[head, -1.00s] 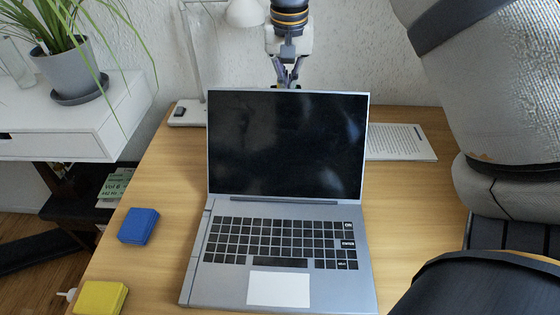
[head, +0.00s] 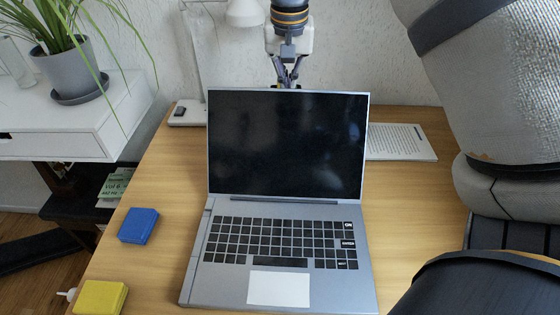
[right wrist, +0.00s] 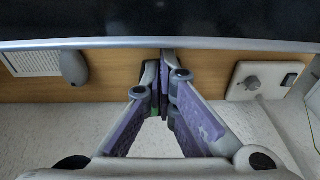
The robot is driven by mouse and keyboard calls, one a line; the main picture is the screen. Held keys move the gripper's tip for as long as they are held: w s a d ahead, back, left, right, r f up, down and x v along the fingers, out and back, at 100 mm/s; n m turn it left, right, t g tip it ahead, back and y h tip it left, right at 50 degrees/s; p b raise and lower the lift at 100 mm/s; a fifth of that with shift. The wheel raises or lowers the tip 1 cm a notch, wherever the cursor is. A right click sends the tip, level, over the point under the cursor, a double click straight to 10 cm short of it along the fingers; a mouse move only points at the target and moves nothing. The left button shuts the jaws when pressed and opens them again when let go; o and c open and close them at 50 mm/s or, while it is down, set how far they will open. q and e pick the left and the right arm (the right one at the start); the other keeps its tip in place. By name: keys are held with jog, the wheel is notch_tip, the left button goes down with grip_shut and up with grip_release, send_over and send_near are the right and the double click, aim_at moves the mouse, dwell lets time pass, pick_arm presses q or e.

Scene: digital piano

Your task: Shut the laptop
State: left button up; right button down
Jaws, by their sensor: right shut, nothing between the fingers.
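The laptop stands open on the wooden desk in the head view, its keyboard base (head: 280,250) flat and its dark-screened lid (head: 285,145) raised, leaning back. My right gripper (head: 289,85) is behind the lid, near the middle of its top edge; the lid hides its fingertips in the head view. In the right wrist view the gripper (right wrist: 162,65) is shut and empty, its tips close to the lid's silver edge (right wrist: 200,43). I cannot tell whether they touch it. My left gripper is not in view.
A lamp base (head: 187,113) and a printed sheet (head: 400,142) flank the lid. A blue block (head: 138,226) and a yellow block (head: 100,297) lie left of the laptop. A grey rounded object (right wrist: 73,67) shows behind the lid. A wall (head: 380,60) stands close behind the desk.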

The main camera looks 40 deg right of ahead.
notch_tip(320, 180, up, 8)
dwell(1.0)
